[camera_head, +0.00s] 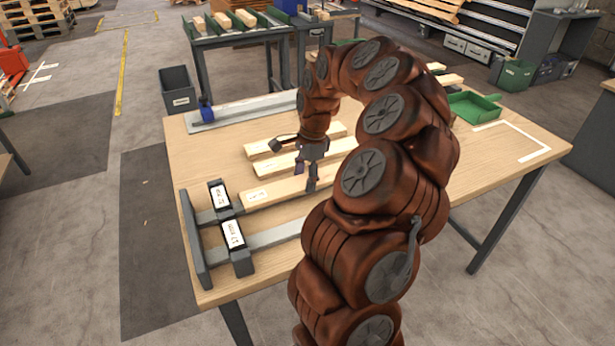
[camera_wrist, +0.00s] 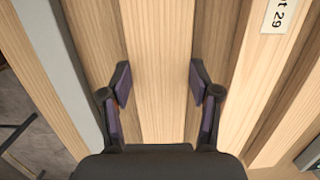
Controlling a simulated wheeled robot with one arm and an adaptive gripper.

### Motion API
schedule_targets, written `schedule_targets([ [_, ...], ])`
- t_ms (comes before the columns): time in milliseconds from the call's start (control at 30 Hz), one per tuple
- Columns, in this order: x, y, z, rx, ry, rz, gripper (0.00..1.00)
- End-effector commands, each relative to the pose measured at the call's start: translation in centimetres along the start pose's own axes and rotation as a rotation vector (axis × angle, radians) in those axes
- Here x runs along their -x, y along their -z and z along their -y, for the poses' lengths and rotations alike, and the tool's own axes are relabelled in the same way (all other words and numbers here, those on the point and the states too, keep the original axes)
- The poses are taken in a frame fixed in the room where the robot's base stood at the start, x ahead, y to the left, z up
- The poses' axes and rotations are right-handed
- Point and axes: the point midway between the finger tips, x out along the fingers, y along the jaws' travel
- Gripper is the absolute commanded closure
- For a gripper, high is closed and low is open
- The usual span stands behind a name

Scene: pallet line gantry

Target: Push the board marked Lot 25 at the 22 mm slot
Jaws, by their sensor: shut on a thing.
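Three pale boards lie side by side on the wooden table (camera_head: 180,155). My gripper (camera_head: 312,186) is low over the nearest one (camera_head: 275,190), with its fingers on both sides of that board's middle. The wrist view shows the fingers (camera_wrist: 160,84) shut on this board (camera_wrist: 160,40); its label is out of that view. In the head view its white label is too small to read. Its left end is close to the upper of two dark slot gates (camera_head: 220,197). The lower gate (camera_head: 234,236) stands nearer; neither label reads surely. The neighbouring board (camera_wrist: 265,70) has a label ending "t 29".
A grey metal strip (camera_head: 275,236) runs from the lower gate along the near side. A blue-handled tool (camera_head: 206,110) is by a long grey rail at the back. A green tray (camera_head: 472,106) and a white outlined area (camera_head: 540,155) are at the right.

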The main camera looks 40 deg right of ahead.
Motion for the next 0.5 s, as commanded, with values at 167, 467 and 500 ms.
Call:
schedule_targets([
  [167,-0.3,-0.5,-0.1,0.001,-0.003,0.002,0.78],
  [467,-0.4,-1.2,-0.1,0.001,-0.004,0.002,0.78],
  [500,-0.4,-1.3,-0.1,0.001,-0.004,0.002,0.78],
])
